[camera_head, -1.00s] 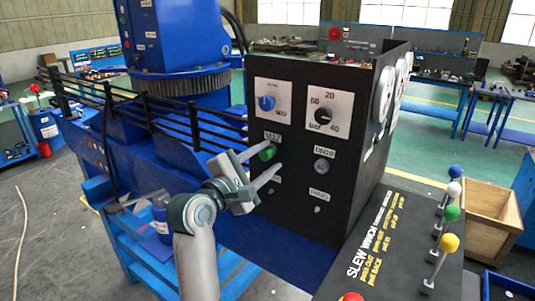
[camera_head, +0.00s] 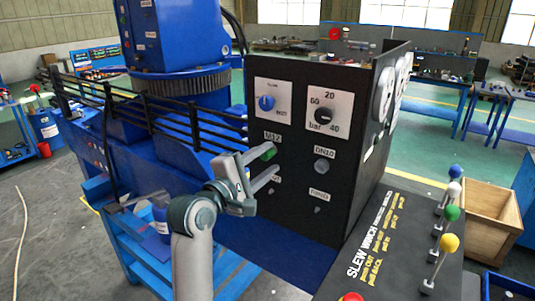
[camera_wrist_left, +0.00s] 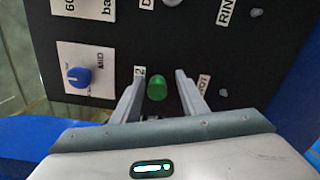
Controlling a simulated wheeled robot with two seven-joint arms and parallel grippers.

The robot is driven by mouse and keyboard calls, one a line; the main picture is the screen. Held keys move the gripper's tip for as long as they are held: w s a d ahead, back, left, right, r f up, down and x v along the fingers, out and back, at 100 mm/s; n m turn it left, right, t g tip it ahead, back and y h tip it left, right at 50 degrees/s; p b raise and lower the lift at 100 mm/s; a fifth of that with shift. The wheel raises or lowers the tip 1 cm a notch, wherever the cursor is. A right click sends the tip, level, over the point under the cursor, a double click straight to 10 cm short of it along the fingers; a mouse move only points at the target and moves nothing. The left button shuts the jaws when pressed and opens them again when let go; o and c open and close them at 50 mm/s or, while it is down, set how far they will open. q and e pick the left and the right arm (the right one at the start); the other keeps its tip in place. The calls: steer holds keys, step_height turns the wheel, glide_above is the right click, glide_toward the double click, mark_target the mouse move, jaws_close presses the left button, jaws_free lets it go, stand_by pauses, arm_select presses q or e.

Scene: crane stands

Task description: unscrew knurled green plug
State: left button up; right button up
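The green plug (camera_head: 268,154) sits in the dark front face of the control box, just below a small white label. In the left wrist view the plug (camera_wrist_left: 157,88) shows between my two fingers, with a gap on each side. My left gripper (camera_head: 273,159) is open, its fingers reaching toward the panel around the plug. In the head view the upper finger partly covers the plug. In the left wrist view the fingertips of the left gripper (camera_wrist_left: 157,85) stand close to the panel; contact cannot be told. My right gripper is not in view.
The panel carries a blue knob (camera_head: 266,103), a black bar knob (camera_head: 323,116) and a grey plug (camera_head: 321,166) labelled DN10. A lever console (camera_head: 385,260) with coloured balls stands at the right. Black railings (camera_head: 160,115) run at the left.

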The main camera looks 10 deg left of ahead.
arm_select(q)
steer(key=shift+a+m, duration=0.1)
steer(key=shift+m, duration=0.3)
steer(key=shift+f, duration=0.1)
steer(key=shift+m, duration=0.9)
steer(key=shift+f, duration=0.1)
steer(key=shift+m, duration=0.8)
steer(key=shift+a, duration=0.1)
steer(key=shift+f, duration=0.1)
